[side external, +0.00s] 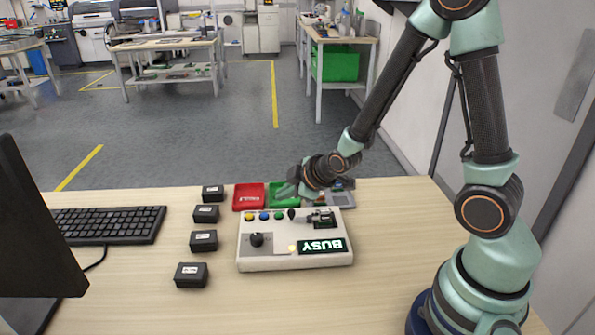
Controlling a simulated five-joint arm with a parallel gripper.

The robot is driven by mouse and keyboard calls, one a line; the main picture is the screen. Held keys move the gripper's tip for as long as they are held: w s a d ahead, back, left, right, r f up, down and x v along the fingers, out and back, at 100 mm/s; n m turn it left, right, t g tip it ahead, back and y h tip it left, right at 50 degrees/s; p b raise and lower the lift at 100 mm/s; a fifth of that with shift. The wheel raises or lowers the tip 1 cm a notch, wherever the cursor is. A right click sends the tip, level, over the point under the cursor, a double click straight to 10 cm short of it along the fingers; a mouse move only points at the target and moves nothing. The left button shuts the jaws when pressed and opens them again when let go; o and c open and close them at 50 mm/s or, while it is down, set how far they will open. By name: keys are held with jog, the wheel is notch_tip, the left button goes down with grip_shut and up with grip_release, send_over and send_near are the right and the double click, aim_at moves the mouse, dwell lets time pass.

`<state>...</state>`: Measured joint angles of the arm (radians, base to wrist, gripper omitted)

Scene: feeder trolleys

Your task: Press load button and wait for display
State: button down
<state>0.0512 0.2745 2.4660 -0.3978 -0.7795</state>
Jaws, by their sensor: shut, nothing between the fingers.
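A white control box (295,262) stands on the table. Its display (322,246) reads BUSY in bright letters, upside down in this view. A row of small buttons runs along its far edge: yellow (249,217), blue (264,216), green (279,216) and a dark one (292,213). Which is the load button I cannot tell; no label is readable. A small pale yellow light (291,248) glows beside the display. My gripper (282,191) is shut and empty, at the box's far side over the green tray, apart from the buttons in the picture.
A black knob (257,240) and a dark socket (322,218) are on the box. Behind it lie a red tray (249,197), a green tray (279,203) and a grey item (341,199). Several black blocks (203,240) line the left. A keyboard (110,225) lies farther left.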

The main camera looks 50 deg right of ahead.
jog(key=shift+r, duration=1.1)
dwell(4.2)
